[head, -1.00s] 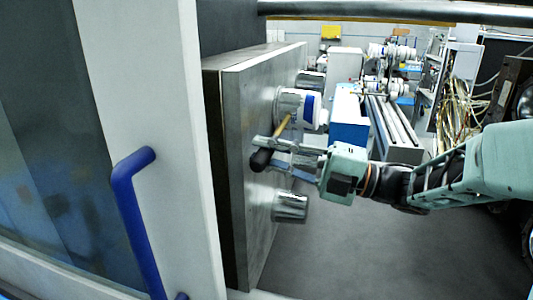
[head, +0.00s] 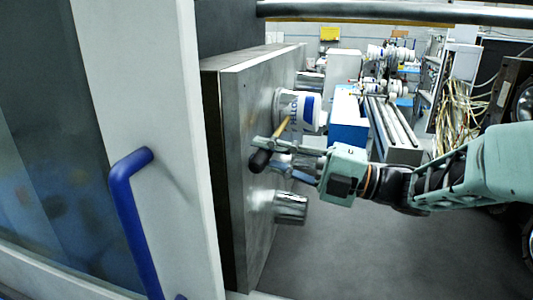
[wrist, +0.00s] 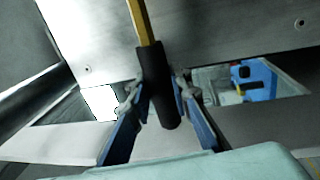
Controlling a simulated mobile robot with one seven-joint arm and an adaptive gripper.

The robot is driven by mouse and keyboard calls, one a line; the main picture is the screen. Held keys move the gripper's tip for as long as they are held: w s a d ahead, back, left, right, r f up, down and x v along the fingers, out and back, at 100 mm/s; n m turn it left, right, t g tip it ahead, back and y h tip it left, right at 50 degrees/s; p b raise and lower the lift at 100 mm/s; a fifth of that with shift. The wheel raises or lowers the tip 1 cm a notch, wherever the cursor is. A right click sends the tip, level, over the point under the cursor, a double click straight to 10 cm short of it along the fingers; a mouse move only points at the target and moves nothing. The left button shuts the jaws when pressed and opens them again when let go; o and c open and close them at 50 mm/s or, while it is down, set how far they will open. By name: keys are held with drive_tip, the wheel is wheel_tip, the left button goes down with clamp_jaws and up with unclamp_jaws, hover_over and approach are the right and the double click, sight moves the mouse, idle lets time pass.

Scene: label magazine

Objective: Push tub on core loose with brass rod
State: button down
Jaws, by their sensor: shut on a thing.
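The white tub with a blue band and lettering (head: 309,110) sits on a core on the upright steel plate (head: 237,205), its axis roughly level. My gripper (head: 272,152) is shut on the black handle (head: 260,161) of the brass rod (head: 282,128), below the tub. The rod slants up, and its tip overlaps the tub's lower edge near the plate in the head view; I cannot tell whether they touch. In the wrist view, the blue-padded fingers (wrist: 157,100) hold the black handle (wrist: 156,75), and the rod (wrist: 140,20) runs out of the top. The tub does not show there.
Bare metal cores stick out of the plate below (head: 291,208) and above (head: 309,81) the tub. A white door edge with a blue handle (head: 125,180) stands at left. A blue-and-white machine (head: 347,118) stands behind. The floor (head: 400,250) below my arm is clear.

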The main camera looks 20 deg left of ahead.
drive_tip(key=s+b, duration=0.2)
drive_tip(key=s, duration=0.6)
drive_tip(key=shift+s+d, duration=0.2)
idle(0.3)
